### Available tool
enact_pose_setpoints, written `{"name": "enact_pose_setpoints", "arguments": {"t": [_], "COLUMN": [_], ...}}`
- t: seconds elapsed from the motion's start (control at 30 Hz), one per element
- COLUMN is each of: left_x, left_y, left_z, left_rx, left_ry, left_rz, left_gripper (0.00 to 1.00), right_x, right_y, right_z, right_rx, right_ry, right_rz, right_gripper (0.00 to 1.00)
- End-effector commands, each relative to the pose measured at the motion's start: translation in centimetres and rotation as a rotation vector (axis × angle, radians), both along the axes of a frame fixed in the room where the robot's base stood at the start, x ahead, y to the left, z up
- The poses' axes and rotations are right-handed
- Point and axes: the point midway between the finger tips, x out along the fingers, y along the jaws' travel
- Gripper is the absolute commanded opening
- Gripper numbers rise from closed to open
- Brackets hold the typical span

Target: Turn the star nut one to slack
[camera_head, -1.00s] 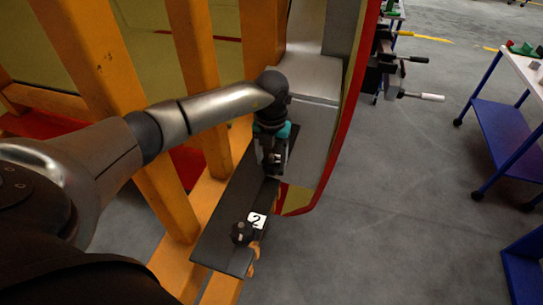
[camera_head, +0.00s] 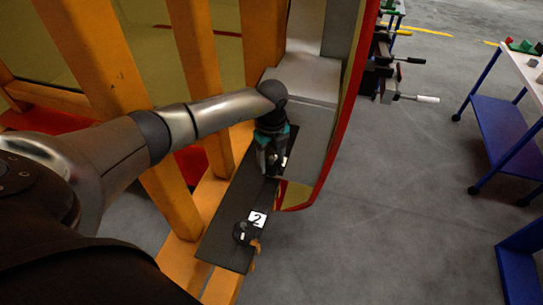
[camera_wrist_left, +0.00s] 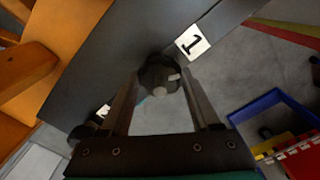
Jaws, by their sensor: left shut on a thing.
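Star nut one (camera_wrist_left: 160,75) is a dark knob with a light pointer mark, on a dark plate (camera_wrist_left: 95,60) beside a white label "1" (camera_wrist_left: 192,42). My left gripper (camera_wrist_left: 162,88) is shut on it, one finger on each side. In the head view my left gripper (camera_head: 271,172) points down at the far end of the plate (camera_head: 222,238) and hides most of this nut. A second nut (camera_head: 243,233) sits at the near end beside a label "2" (camera_head: 257,219). My right gripper is not in view.
Orange beams (camera_head: 193,75) stand left of the plate. The grey train nosecone with a red edge (camera_head: 338,135) rises just right of my gripper. A blue-framed trolley (camera_head: 500,125) stands farther right. Grey floor (camera_head: 400,190) lies open between.

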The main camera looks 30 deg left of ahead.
Motion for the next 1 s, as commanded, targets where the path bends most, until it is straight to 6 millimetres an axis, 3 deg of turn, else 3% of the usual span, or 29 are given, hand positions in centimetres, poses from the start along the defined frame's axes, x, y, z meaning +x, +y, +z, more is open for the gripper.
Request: {"name": "enact_pose_setpoints", "arguments": {"t": [0.5,1.0], "left_x": [0.1,0.1], "left_y": [0.1,0.2], "left_z": [0.2,0.1], "left_rx": [0.002,0.002], "left_ry": [-0.004,-0.004], "left_rz": [0.366,0.447], "left_gripper": [0.07,0.08], "right_x": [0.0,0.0], "right_y": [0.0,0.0], "right_z": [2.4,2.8], "right_rx": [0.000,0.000], "right_ry": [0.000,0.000], "right_rz": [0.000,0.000], "right_gripper": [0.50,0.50]}}
